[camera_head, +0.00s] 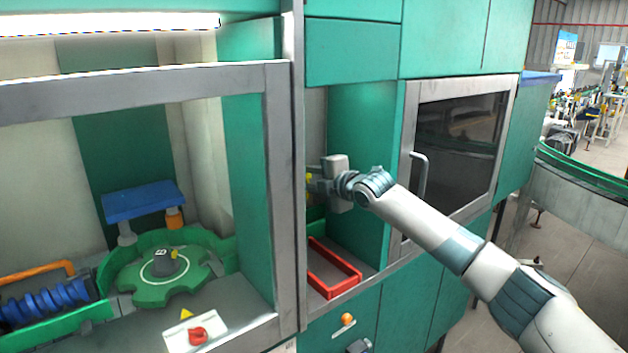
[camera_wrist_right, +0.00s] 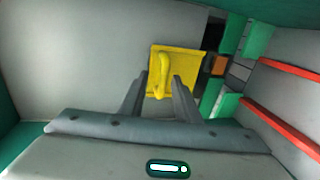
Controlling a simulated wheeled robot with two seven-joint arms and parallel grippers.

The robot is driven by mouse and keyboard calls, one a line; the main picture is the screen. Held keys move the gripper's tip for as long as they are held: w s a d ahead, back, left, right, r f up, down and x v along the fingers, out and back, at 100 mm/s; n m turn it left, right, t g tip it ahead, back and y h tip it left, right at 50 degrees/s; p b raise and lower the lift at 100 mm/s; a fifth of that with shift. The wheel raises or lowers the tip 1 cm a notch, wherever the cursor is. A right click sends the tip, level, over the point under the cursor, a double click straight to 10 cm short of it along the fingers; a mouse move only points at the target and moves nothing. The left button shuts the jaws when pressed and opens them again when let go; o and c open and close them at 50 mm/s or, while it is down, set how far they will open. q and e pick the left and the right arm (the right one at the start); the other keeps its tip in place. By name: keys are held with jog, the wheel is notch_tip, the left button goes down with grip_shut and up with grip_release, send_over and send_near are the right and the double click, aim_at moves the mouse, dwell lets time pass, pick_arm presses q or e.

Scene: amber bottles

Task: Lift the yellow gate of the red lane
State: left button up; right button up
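The yellow gate (camera_wrist_right: 188,62) is a flat plate with a raised yellow handle in the right wrist view. My right gripper (camera_wrist_right: 160,88) is open, with its two fingers apart on either side of the handle's lower end. I cannot tell whether either finger touches it. In the head view my right gripper (camera_head: 316,182) reaches into the green recess and only small bits of yellow show beside it. The red lane (camera_head: 333,290) has red rails below the gripper; its rails (camera_wrist_right: 285,122) run along the right in the wrist view. My left gripper is not in view.
A grey post (camera_head: 296,180) stands just left of the recess. Right of it is a dark-windowed door (camera_head: 457,150) with a handle. Left, behind a grey frame, are a green star wheel (camera_head: 160,278) and a blue screw (camera_head: 45,303).

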jog(key=shift+d, duration=0.1)
jog(key=b+v, duration=0.6)
jog(key=v, duration=1.1)
jog(key=shift+s, duration=0.2)
